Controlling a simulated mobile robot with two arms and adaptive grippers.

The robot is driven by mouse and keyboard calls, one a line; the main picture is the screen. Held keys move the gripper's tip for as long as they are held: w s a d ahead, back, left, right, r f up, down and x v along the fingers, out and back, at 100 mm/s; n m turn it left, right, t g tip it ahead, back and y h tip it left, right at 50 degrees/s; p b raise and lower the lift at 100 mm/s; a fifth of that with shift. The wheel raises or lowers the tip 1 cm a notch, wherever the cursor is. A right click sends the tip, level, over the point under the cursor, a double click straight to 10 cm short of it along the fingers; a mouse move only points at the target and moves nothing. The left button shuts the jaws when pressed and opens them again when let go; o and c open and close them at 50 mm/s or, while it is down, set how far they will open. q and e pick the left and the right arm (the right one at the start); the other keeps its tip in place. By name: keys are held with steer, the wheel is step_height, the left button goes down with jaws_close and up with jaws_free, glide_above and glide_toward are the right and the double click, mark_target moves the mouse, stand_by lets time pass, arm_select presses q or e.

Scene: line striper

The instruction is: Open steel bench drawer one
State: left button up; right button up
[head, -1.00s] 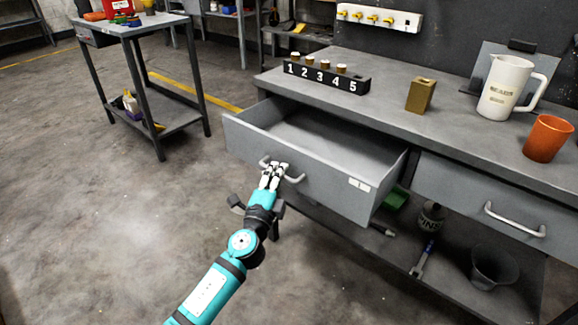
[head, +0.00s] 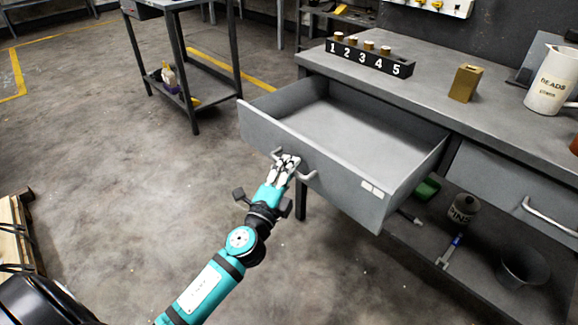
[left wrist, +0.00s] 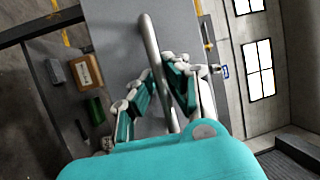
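The grey steel bench drawer (head: 330,178) is pulled well out of the left side of the bench, and its visible inside is empty. My left gripper (head: 287,160) is at the left part of the handle. In the left wrist view its two fingers (left wrist: 163,80) close around the bar from both sides. My right gripper is not in view.
A second drawer (head: 490,190), shut, sits to the right. The bench top (head: 425,100) holds a numbered black rack (head: 370,57), a brass block (head: 465,83) and a white jug (head: 552,80). A lower shelf holds a can (head: 463,209) and a bucket (head: 522,268). Floor in front is clear.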

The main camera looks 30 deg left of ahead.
arm_select(q)
steer(key=o, duration=0.4)
steer(key=shift+s+d+f, duration=0.1)
steer(key=shift+s+f, duration=0.1)
steer(key=shift+s, duration=1.05)
steer(key=shift+s+f, duration=0.2)
steer(key=shift+s, duration=1)
steer(key=shift+s+d+f, duration=0.1)
steer(key=shift+s+f, duration=0.1)
steer(key=shift+s, duration=1.05)
